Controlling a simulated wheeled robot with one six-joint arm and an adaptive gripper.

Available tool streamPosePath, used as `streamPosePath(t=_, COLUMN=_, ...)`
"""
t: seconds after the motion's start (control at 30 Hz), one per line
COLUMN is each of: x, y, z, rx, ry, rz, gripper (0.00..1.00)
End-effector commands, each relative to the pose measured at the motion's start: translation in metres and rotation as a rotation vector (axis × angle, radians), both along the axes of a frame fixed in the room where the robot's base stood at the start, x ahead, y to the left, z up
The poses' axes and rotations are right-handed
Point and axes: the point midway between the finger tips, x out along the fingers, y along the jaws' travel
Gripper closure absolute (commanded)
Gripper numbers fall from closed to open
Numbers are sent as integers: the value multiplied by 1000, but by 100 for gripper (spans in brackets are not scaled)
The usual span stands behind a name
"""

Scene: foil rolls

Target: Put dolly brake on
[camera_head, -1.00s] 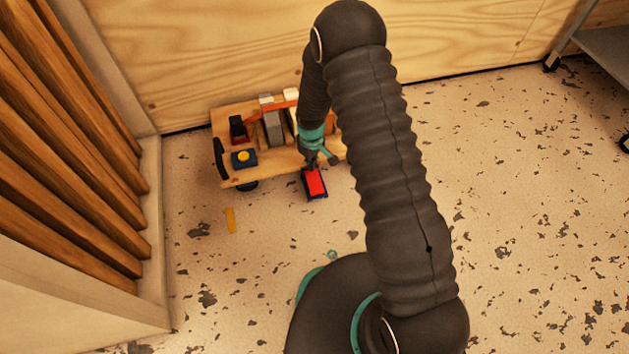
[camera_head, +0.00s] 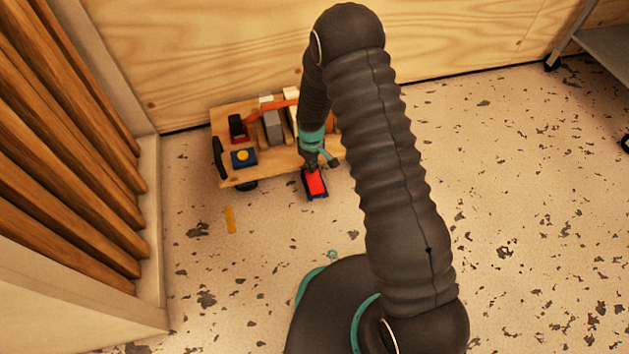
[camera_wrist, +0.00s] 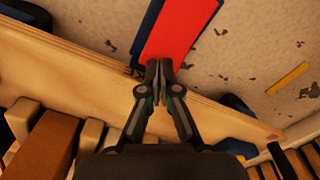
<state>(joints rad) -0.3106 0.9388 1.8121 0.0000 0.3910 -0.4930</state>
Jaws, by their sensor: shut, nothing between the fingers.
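The dolly is a low wooden platform (camera_head: 275,174) against the plywood wall, with its edge also crossing the wrist view (camera_wrist: 75,60). A red pedal (camera_head: 316,183) on a blue base (camera_head: 309,194) sticks out from its front edge and looks like the brake. In the wrist view, the red pedal (camera_wrist: 180,28) lies just beyond my fingertips, with blue (camera_wrist: 147,30) along its side. My gripper (camera_wrist: 160,68) is shut and empty, its tips at the pedal's near end. I cannot tell whether they touch it or how far the pedal is pressed down.
Blocks, including a grey one (camera_head: 273,127), and a blue box with a yellow button (camera_head: 243,157) sit on the dolly. A black handle (camera_head: 219,157) stands at its left end. A yellow strip (camera_head: 230,219) lies on the floor. Wooden slats (camera_head: 70,150) stand left; open floor lies right.

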Motion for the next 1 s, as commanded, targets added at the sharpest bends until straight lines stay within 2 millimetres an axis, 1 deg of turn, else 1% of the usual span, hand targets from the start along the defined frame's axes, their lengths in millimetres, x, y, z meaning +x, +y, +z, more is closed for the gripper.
streamPosePath(t=0.63, x=0, y=0, z=-12, rx=0, ry=0, rz=0, gripper=100)
streamPosePath(t=0.83, x=0, y=0, z=-7, rx=0, ry=0, rz=0, gripper=100)
streamPosePath(t=1.0, x=0, y=0, z=5, rx=0, ry=-1, rz=0, gripper=100)
